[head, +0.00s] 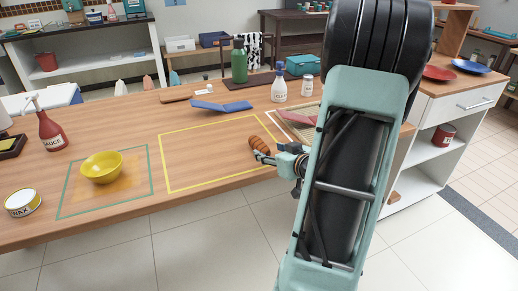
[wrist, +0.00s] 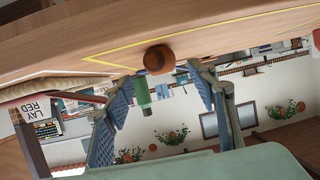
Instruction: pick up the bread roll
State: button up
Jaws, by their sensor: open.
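The bread roll (head: 258,144) is brown and ridged. It lies on the wooden table, at the right side of the yellow outlined area. In the wrist view the roll (wrist: 159,59) is at the upper middle, lined up with the gap between my fingers. My gripper (head: 266,158) is low at the table's front edge, close beside the roll in the head view. In the wrist view my gripper (wrist: 160,85) has its two blue-padded fingers spread apart, with nothing held. I cannot tell whether a fingertip touches the roll.
A yellow bowl (head: 102,167) stands inside a green outline at left. A green bottle (head: 239,61), a white bottle (head: 279,86) and a blue folded item (head: 222,106) are at the back. A board with a red item (head: 298,118) lies right of the roll, partly hidden by my arm.

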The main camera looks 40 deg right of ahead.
aim_at(267, 152)
jog(key=x, duration=0.2)
jog(key=b+x, duration=0.1)
jog(key=x, duration=0.2)
jog(key=shift+a+f+b, duration=0.1)
jog(key=shift+f+b, duration=0.2)
jog(key=shift+r, duration=0.1)
jog(key=c, duration=1.2)
